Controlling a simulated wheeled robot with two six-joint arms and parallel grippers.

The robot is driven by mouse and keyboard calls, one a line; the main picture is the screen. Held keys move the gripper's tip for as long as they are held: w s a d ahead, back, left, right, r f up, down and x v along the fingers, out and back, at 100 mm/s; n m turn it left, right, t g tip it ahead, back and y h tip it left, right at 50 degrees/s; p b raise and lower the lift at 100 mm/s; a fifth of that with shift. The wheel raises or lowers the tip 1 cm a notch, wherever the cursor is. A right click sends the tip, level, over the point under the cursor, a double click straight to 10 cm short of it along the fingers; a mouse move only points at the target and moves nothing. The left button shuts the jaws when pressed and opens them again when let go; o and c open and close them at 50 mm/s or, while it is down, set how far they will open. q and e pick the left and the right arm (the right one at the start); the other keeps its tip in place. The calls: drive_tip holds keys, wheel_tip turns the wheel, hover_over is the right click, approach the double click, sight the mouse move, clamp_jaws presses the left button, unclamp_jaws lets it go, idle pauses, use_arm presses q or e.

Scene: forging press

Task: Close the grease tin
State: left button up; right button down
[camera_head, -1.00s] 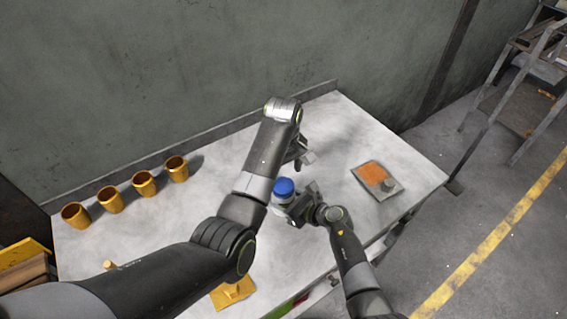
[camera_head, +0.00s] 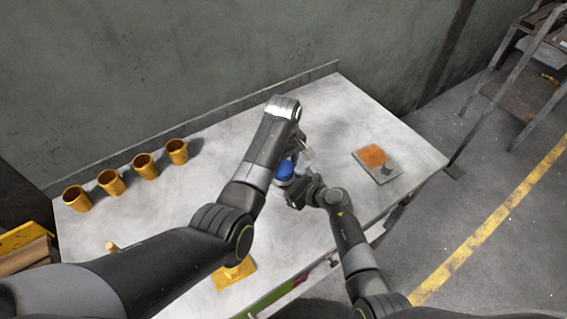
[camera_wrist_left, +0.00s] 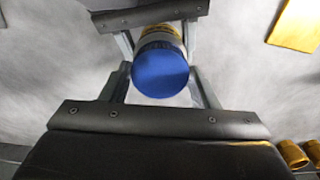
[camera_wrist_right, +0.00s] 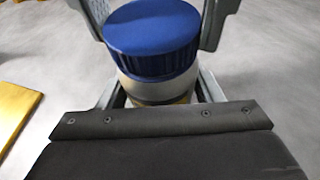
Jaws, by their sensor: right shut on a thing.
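The grease tin (camera_wrist_right: 165,90) stands upright, a pale body with a yellowish lower part. Its ribbed blue lid (camera_wrist_right: 150,40) sits on top, and whether it is fully seated cannot be told. The lid also shows in the head view (camera_head: 285,170) and the left wrist view (camera_wrist_left: 160,72). My right gripper (camera_head: 298,193) is shut on the tin's body from the near right side. My left gripper (camera_wrist_left: 159,72) is open, its fingers on either side of the lid with small gaps. In the head view my left arm partly covers the tin.
Several yellow cups (camera_head: 110,182) stand in a row along the table's back left. A plate with an orange pad (camera_head: 373,157) lies to the right. A yellow piece (camera_head: 236,272) lies near the front edge. The table (camera_head: 330,110) is clear behind my grippers.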

use_arm(q)
drive_tip(key=shift+c, duration=0.6)
drive_tip(key=m, duration=0.6)
drive_tip(key=shift+m, duration=0.4)
drive_tip(key=m, duration=1.7)
drive_tip(key=shift+m, duration=0.4)
drive_tip(key=o, duration=1.1)
drive_tip(key=shift+r, duration=2.2)
